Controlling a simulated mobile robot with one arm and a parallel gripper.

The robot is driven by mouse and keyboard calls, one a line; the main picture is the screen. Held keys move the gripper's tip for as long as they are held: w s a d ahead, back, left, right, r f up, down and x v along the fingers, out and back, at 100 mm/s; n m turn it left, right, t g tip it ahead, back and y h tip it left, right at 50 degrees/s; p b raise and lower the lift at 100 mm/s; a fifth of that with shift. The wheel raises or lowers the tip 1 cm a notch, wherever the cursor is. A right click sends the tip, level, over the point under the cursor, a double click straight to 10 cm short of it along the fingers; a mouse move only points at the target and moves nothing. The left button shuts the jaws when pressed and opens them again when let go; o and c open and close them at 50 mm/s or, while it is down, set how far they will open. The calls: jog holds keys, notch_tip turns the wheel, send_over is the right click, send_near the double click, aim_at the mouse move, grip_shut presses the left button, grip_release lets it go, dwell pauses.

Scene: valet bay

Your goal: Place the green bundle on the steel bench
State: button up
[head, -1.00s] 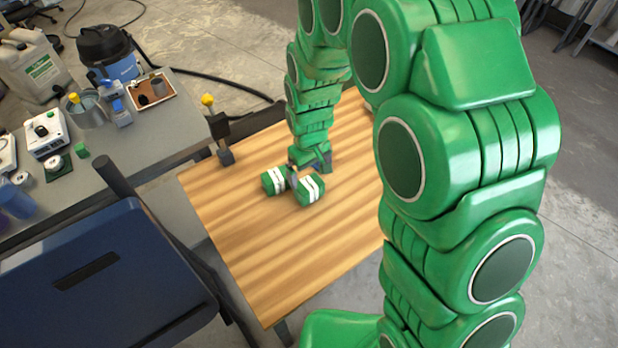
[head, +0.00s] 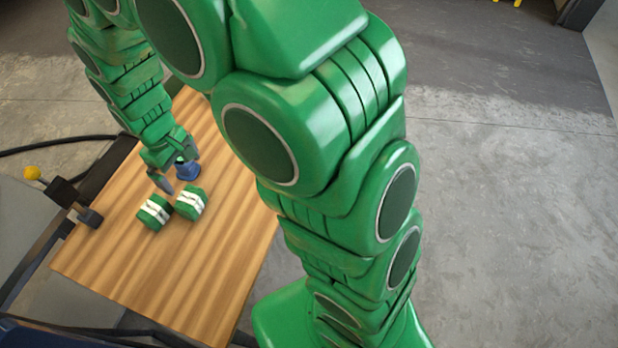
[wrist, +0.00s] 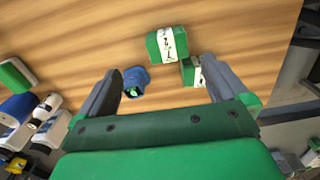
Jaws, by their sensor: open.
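Two green bundles with white bands lie close together on the wooden tabletop (head: 215,255), one at the left (head: 154,212) and one at the right (head: 190,204). In the wrist view, one bundle (wrist: 166,46) is clear, and the other (wrist: 190,72) is partly hidden by the right finger. My gripper (head: 174,180) is open and empty just behind the bundles. Its spread fingers show in the wrist view (wrist: 163,72). I cannot tell whether a finger touches a bundle. I cannot clearly make out the steel bench now.
A small blue object (head: 187,170) stands on the wood beside my gripper, near the left finger in the wrist view (wrist: 135,82). A dark clamp-like post with a yellow knob (head: 33,173) is at the left edge. Open concrete floor (head: 510,220) lies to the right.

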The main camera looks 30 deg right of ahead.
jog(key=s+d+r+m, duration=0.4)
jog(key=s+d+r, duration=0.65)
jog(key=d, duration=0.35)
jog(key=s+d+r+m, duration=0.2)
jog(key=s+d, duration=0.2)
jog(key=s, duration=0.3)
jog(key=s+d+r+m+g, duration=0.1)
jog(key=s+d+r+m, duration=0.1)
jog(key=s, duration=0.6)
jog(key=shift+s+d+r+g, duration=0.3)
jog(key=shift+d+r, duration=0.5)
jog(key=shift+d, duration=0.1)
jog(key=shift+s, duration=0.25)
jog(key=c, duration=0.6)
